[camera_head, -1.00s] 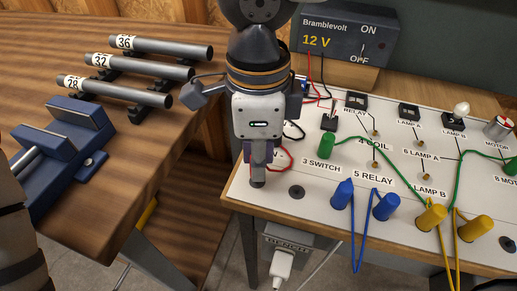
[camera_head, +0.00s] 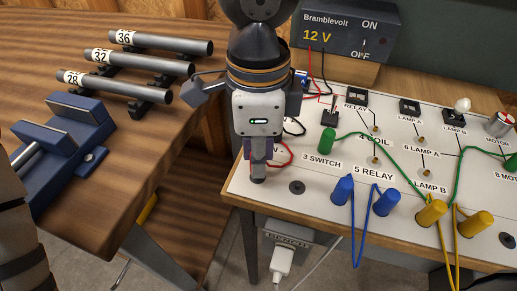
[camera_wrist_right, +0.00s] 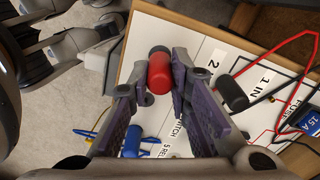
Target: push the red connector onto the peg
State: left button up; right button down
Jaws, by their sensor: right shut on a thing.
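The red connector (camera_wrist_right: 159,73) sits between the fingertips of my right gripper (camera_wrist_right: 161,82) in the right wrist view. The gripper is shut on it. A dark round end (camera_wrist_right: 160,49) shows at the connector's far end; I cannot tell whether it is the peg or how far the connector is over it. In the head view my right gripper (camera_head: 258,176) points down at the white board's (camera_head: 235,190) near left corner and hides the connector. A red lead (camera_head: 290,153) loops beside the fingers. My left gripper is not in view.
A dark round fitting (camera_head: 297,187) lies right of the gripper. Blue connectors (camera_head: 343,190), a green connector (camera_head: 327,141) and yellow connectors (camera_head: 432,212) with leads stand further right. A black connector (camera_wrist_right: 232,94) is close to the fingers. The power supply (camera_head: 345,35) stands behind.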

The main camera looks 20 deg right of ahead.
jog(key=shift+f, duration=0.65)
jog(key=c, duration=1.4)
grip_release()
notch_tip(320, 180, up, 12)
